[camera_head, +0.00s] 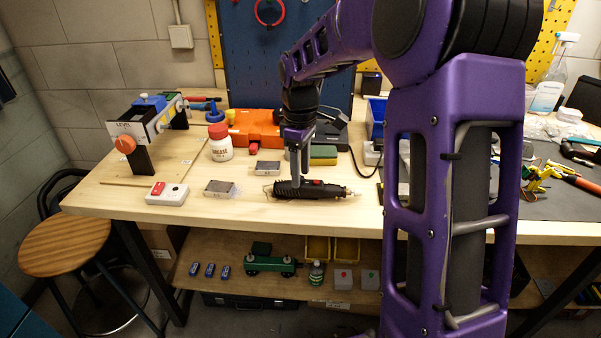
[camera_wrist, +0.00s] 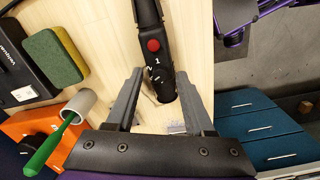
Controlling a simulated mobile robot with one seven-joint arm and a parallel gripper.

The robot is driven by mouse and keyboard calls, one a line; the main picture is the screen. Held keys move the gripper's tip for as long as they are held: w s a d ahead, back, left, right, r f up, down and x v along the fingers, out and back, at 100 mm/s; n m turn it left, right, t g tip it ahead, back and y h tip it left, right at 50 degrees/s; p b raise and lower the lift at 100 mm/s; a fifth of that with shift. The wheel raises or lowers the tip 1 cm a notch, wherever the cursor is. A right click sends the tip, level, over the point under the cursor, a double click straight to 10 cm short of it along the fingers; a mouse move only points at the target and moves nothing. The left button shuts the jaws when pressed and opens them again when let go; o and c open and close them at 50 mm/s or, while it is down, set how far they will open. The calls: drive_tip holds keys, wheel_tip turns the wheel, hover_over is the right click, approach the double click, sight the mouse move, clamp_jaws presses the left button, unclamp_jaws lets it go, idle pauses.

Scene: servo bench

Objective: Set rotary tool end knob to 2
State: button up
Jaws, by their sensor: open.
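The black rotary tool (camera_head: 330,191) lies on its side on the wooden bench, near the front edge. In the wrist view it (camera_wrist: 147,17) runs down from the top, with a red button (camera_wrist: 153,45) and a white "1" below it. Its lower end (camera_wrist: 161,88) lies between the two fingers in the picture, where the end knob seems to be; its markings are too small to read. My gripper (camera_wrist: 160,74) is open, its fingers apart on either side of that end with visible gaps. In the head view my gripper (camera_head: 298,178) points down over the tool's left part.
Behind are a white jar (camera_head: 220,142), an orange case (camera_head: 255,127) and a green-yellow sponge (camera_wrist: 56,56). Bare wood lies in front of the tool.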

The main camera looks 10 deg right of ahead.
drive_tip(key=shift+f, duration=0.15)
drive_tip(key=shift+c, duration=0.2)
clamp_jaws()
drive_tip(key=shift+m, duration=0.4)
drive_tip(key=m+p, duration=0.2)
drive_tip(key=m, duration=0.2)
drive_tip(key=shift+m, duration=0.3)
drive_tip(key=m+p, duration=0.1)
drive_tip(key=m, duration=0.5)
drive_tip(key=shift+p, duration=0.3)
drive_tip(key=shift+m, duration=0.3)
